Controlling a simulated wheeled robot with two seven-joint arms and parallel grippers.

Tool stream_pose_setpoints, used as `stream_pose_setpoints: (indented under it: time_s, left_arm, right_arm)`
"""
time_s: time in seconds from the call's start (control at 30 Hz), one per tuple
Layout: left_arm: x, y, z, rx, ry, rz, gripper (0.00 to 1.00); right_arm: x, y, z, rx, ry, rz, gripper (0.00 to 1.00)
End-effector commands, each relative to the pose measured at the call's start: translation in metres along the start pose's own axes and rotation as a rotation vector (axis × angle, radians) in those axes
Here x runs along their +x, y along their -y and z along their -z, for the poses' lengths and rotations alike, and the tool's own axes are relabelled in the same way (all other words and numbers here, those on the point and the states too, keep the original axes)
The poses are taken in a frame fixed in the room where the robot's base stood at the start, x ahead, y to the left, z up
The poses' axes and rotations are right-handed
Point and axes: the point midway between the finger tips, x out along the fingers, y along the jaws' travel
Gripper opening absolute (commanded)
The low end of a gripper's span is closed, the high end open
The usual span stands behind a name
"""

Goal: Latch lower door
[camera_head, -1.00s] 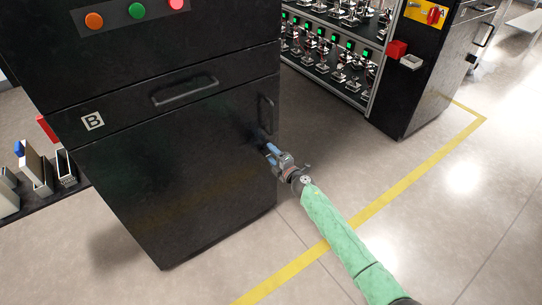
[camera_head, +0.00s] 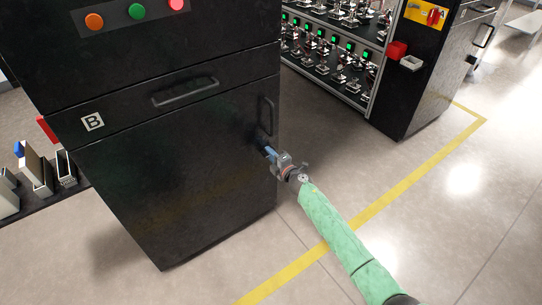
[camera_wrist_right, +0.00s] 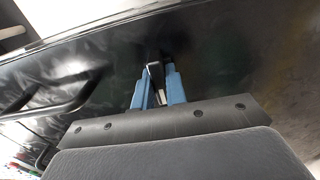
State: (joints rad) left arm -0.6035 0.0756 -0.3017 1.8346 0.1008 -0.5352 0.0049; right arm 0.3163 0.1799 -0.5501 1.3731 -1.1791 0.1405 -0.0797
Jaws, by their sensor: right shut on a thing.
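The lower door (camera_head: 180,180) is the large black panel of the cabinet marked B, and it looks closed against the frame. Its upright handle (camera_head: 266,116) is near its right edge. My right gripper (camera_head: 267,151) is at the door's right edge, just below that handle. In the right wrist view, the two blue fingers (camera_wrist_right: 159,92) are close around a small dark latch part (camera_wrist_right: 154,70) on the black surface. The exact contact is partly hidden by the fingers. The handle also shows at left in the right wrist view (camera_wrist_right: 50,106). My left gripper is in neither view.
A drawer-like panel with a handle (camera_head: 186,91) is above the door. Coloured buttons (camera_head: 136,11) are higher up. A rack with several lit devices (camera_head: 330,50) stands behind, and another black cabinet (camera_head: 420,85) is at right. The floor around my right arm is clear.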

Motion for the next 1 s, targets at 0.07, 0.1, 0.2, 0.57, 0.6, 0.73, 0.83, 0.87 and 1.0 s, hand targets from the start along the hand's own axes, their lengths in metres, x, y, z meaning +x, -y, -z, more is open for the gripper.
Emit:
stream_pose_setpoints:
  time_s: [0.07,0.1,0.2,0.57,0.6,0.73,0.83,0.87,1.0]
  left_arm:
    - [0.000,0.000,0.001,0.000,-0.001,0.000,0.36]
    - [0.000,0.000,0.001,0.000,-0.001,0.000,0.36]
    - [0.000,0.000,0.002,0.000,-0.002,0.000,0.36]
    - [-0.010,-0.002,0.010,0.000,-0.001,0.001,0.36]
    - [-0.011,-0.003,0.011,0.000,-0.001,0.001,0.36]
    - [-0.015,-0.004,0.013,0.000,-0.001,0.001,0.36]
    - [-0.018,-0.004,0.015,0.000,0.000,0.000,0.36]
    - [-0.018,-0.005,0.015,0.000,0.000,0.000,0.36]
    - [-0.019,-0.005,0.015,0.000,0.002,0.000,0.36]
  right_arm:
    - [0.000,0.000,0.000,0.000,0.000,0.001,0.00]
    - [0.000,0.001,0.000,0.000,0.000,0.001,0.00]
    - [0.000,0.001,0.000,0.001,0.000,0.001,0.00]
    - [0.000,-0.001,0.000,0.140,0.001,0.002,0.00]
    - [-0.001,-0.001,0.000,0.159,0.001,0.002,0.00]
    - [-0.001,-0.001,0.000,0.221,0.000,0.002,0.00]
    - [-0.001,0.000,0.000,0.262,0.001,0.003,0.00]
    - [-0.001,0.000,0.000,0.272,0.001,0.003,0.00]
    - [-0.001,0.001,0.000,0.300,0.001,0.002,0.00]
